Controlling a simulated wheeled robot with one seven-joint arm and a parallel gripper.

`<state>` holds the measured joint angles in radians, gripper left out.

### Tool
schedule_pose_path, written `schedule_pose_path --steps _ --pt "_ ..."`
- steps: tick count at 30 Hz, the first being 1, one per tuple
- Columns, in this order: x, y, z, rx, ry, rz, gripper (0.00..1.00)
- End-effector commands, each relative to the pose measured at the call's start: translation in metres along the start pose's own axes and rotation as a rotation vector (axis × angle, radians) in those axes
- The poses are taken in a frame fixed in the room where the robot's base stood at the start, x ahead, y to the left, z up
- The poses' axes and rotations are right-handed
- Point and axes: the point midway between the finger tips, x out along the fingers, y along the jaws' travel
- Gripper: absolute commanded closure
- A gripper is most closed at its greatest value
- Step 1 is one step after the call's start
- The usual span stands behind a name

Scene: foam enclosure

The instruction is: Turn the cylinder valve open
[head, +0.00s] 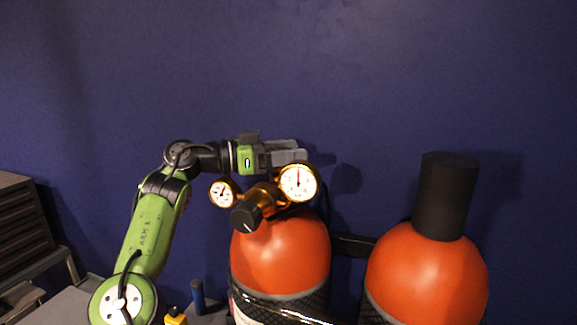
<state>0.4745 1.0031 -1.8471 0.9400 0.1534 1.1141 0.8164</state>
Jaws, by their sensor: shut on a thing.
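The left orange cylinder (280,254) stands upright with a brass regulator (263,196) on top. The regulator carries a large round gauge (298,182), a smaller gauge (223,192) and a black knob (246,217). My gripper (300,150) reaches in from the left, level, just above and behind the large gauge. Its grey fingers are close together and shut on the cylinder valve. The valve itself is hidden behind the gauge and fingers, so how far it is turned cannot be seen.
A second orange cylinder (428,275) with a black cap (446,196) stands to the right. A dark bracket (352,245) shows between the cylinders. A blue wall (420,70) is behind. Grey drawers (25,235) are at far left. The space above the cylinders is clear.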

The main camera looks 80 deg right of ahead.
Motion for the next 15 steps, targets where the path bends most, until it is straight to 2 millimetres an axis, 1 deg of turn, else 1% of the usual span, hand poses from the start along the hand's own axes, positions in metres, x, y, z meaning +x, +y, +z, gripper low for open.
schedule_pose_path --steps 1,9,10,13,15 --pt "0.0 0.0 0.0031 -0.005 -0.006 -0.003 0.69" --pt "0.0002 -0.0002 0.0019 -0.008 -0.008 -0.003 0.69" --pt "0.0002 -0.0002 0.0019 -0.008 -0.008 -0.003 0.34" --pt "0.0002 -0.0002 0.0016 -0.007 -0.008 -0.003 0.19" --pt "0.0002 -0.0002 0.0013 -0.007 -0.007 -0.003 0.18"
